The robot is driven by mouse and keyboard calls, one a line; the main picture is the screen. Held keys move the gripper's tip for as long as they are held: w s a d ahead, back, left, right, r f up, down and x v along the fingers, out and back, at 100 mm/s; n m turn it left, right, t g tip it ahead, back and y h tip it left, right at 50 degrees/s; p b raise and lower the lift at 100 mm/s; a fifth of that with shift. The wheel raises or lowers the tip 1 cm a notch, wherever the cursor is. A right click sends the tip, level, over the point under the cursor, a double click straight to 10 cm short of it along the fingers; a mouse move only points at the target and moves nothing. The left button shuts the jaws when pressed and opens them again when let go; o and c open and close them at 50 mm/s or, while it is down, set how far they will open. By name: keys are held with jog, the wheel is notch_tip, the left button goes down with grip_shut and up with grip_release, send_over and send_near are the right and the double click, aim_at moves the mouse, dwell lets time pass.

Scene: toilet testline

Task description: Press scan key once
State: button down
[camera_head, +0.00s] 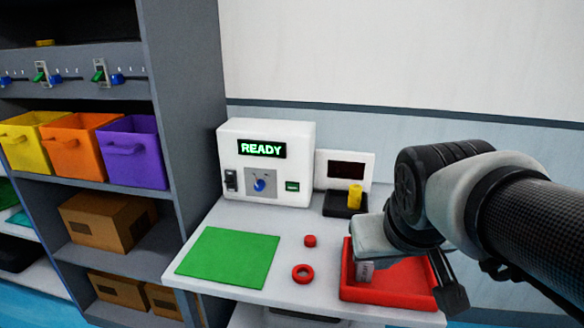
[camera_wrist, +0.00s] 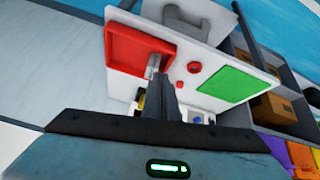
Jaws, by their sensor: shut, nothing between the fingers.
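A white machine (camera_head: 233,150) stands at the back of the table, its screen reading READY in green. Its front has a small green key (camera_head: 292,186) at the right, a blue knob (camera_head: 260,185) in the middle and a dark rocker switch (camera_head: 231,180) at the left. I cannot read which one is marked scan; the green one looks like a push key. My gripper (camera_wrist: 164,84) is shut and empty, its fingers showing in the wrist view. In the head view the hand is above the red tray, right of and nearer than the machine, apart from its keys.
A yellow cylinder (camera_head: 355,196) stands on a black base (camera_head: 343,207) beside the machine. A green mat (camera_head: 228,257), red ring (camera_head: 302,274) and red piece (camera_head: 310,241) lie on the table. Shelves (camera_head: 180,100) rise left.

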jog(key=w+f+t, duration=0.1)
jog(key=w+f, duration=0.1)
jog(key=w, duration=0.8)
jog(key=w+a+f+t+y, duration=0.1)
jog(key=w+a+f+y, duration=0.2)
jog(key=w, duration=0.5)
jog(key=w+a+f+t+y, duration=0.2)
jog(key=w+a+f+y, duration=0.1)
jog(key=w+a+f, duration=0.3)
jog(key=w+a+f+t+y, duration=0.2)
jog(key=w+a+f, duration=0.3)
jog(key=w, duration=0.5)
jog(key=shift+w+a+f+y, duration=0.1)
jog(key=shift+w+a+y, duration=0.2)
jog(key=shift+a+y, duration=0.25)
jog(key=shift+w+a+m+t+y, duration=0.4)
jog(key=shift+m+t+y, duration=0.1)
jog(key=shift+t, duration=0.1)
send_near(292, 187)
jog(key=shift+w+a+f+b, duration=0.1)
jog(key=shift+w+a+f, duration=0.15)
jog(key=shift+w+a, duration=0.45)
jog(key=shift+w+a+f+b, duration=0.1)
jog(key=shift+w+a+f, duration=0.25)
jog(key=shift+a, duration=0.7)
jog(key=shift+w+a+f+b, duration=0.1)
jog(key=shift+w+a, duration=0.55)
jog(key=shift+a, duration=0.2)
jog(key=shift+w, duration=0.1)
